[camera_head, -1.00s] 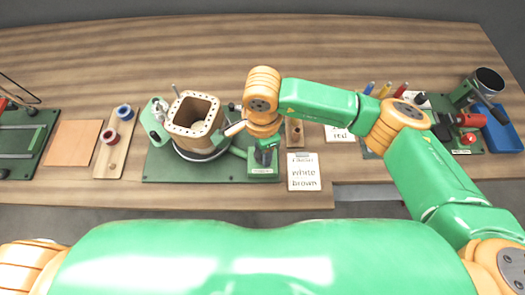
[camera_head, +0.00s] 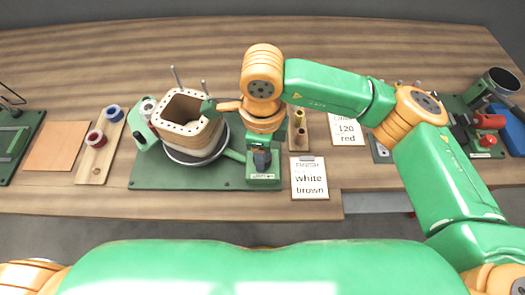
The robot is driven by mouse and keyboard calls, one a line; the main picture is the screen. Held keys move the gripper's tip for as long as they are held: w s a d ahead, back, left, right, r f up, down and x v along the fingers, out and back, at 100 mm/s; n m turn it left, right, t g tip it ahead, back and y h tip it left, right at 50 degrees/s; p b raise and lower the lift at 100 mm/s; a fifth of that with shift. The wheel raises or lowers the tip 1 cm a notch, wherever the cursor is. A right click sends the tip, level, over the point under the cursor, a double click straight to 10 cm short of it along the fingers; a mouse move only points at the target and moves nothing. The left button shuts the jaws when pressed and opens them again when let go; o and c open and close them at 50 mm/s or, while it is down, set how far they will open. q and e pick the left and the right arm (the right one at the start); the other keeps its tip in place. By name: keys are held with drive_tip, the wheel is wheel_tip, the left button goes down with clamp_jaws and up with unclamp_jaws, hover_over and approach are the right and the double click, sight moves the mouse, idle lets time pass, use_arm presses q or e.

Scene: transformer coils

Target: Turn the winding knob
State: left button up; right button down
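The winding fixture stands on a green base plate (camera_head: 222,181). My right gripper (camera_head: 218,106) reaches in from the right to the form's right side. A green paddle-like arm (camera_head: 140,133) with a grey cap stands at the form's left. My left gripper is out of view.
A wooden holder with a blue spool (camera_head: 113,113) and a red spool (camera_head: 96,139) is left of the fixture. A card reading "white brown" (camera_head: 309,180) lies right of it. A blue bin (camera_head: 507,128) and a red tool (camera_head: 488,121) are at the far right.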

idle(0.5)
drive_tip(key=shift+c, duration=1.6)
unclamp_jaws()
wheel_tip(320, 180, up, 7)
drive_tip(key=shift+r+b, duration=0.1)
drive_tip(key=shift+b, duration=0.55)
